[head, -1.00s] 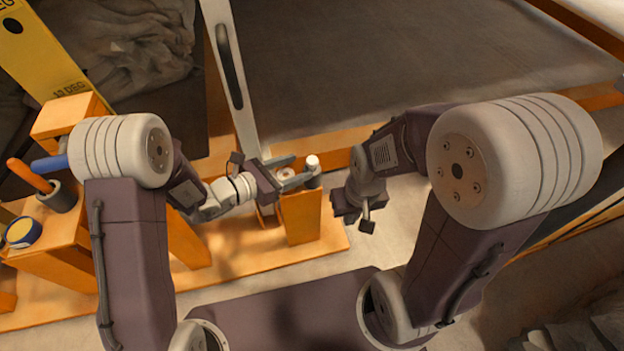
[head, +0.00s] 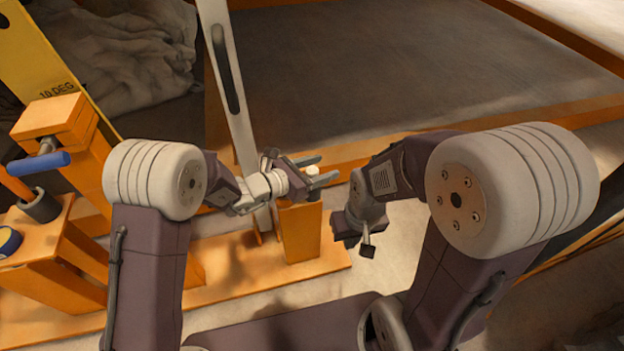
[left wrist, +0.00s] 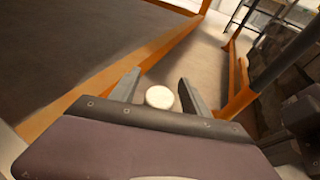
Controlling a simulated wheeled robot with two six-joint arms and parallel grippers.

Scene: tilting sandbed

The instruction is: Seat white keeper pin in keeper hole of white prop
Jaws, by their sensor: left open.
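The white keeper pin (head: 313,170) stands at the top of an orange post (head: 301,235); only its pale head shows clearly. My left gripper (head: 327,168) is open, with its two fingers on either side of the pin. In the left wrist view the pin's round white top (left wrist: 159,97) lies between the spread fingers (left wrist: 159,82), with gaps on both sides. The white prop (head: 238,100) is a long slotted bar just left of the post, its lower part behind my left arm. I cannot make out its keeper hole. My right gripper (head: 352,235) hangs right of the post, away from the pin.
The sandbed (head: 400,75) with its orange rim lies behind. A yellow board (head: 45,60) marked "10 DEG" stands at the left. A blue-handled lever (head: 38,164), a dark cup (head: 40,206) and a blue roll (head: 8,241) are on the orange frame. Floor right of the post is clear.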

